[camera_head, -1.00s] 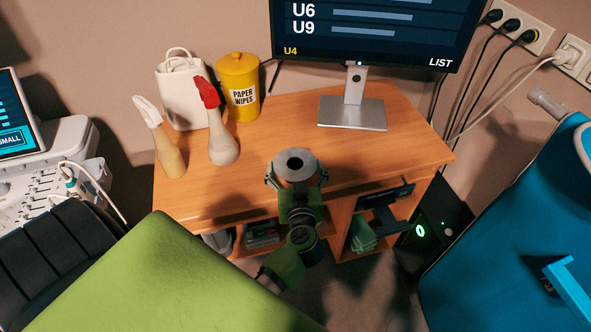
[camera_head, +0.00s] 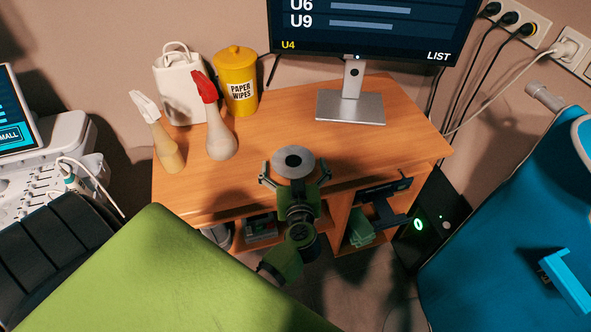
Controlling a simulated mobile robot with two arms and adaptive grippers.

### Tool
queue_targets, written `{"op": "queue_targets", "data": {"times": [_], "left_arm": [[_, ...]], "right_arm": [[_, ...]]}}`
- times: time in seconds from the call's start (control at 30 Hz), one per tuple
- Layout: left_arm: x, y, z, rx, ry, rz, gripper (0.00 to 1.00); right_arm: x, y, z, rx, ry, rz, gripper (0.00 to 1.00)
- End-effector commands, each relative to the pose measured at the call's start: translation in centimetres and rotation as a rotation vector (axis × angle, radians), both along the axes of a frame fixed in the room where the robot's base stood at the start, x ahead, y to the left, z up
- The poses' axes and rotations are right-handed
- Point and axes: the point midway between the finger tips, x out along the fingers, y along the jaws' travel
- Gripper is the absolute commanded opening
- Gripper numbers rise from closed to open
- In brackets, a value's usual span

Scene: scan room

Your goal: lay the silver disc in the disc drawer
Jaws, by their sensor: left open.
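The silver disc (camera_head: 293,161), with a dark round centre, shows at the front middle of the wooden desk. My left gripper (camera_head: 294,177) is at the disc, its open fingers on either side of it. Whether they touch the disc, and whether it rests flat on the desk, I cannot tell. I cannot make out the disc drawer for sure; a dark flat unit (camera_head: 385,188) sits at the right shelf opening under the desk top, and a black computer tower (camera_head: 433,220) with a green light stands right of the desk. My right gripper is not in view.
Spray bottles, a white bag-like container (camera_head: 181,88) and a yellow wipes tub (camera_head: 237,82) stand at the desk's (camera_head: 285,120) back left. A monitor stand (camera_head: 350,108) is at the back right. A green couch (camera_head: 160,275) and a blue chair (camera_head: 500,230) flank the front.

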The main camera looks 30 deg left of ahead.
Motion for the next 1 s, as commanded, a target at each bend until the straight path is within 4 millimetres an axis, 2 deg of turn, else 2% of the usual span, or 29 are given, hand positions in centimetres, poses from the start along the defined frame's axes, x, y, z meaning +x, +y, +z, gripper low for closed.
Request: {"op": "queue_targets", "data": {"times": [0.23,0.3,0.57,0.8,1.0], "left_arm": [[0.0,0.0,-0.6,-0.002,-0.002,0.001,0.99],[-1.0,-0.8,0.6,-0.002,0.005,0.000,0.99],[-4.2,-3.8,1.1,-0.001,0.007,-0.001,0.99],[-8.3,-7.0,1.9,-0.001,0.004,0.001,0.99],[-10.1,-8.4,2.2,0.000,0.003,0.001,0.99]], "right_arm": [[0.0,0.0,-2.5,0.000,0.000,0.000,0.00],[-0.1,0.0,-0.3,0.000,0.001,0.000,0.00],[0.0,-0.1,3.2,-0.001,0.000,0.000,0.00],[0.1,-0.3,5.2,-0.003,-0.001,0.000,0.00],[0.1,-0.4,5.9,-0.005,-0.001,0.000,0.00]]}}
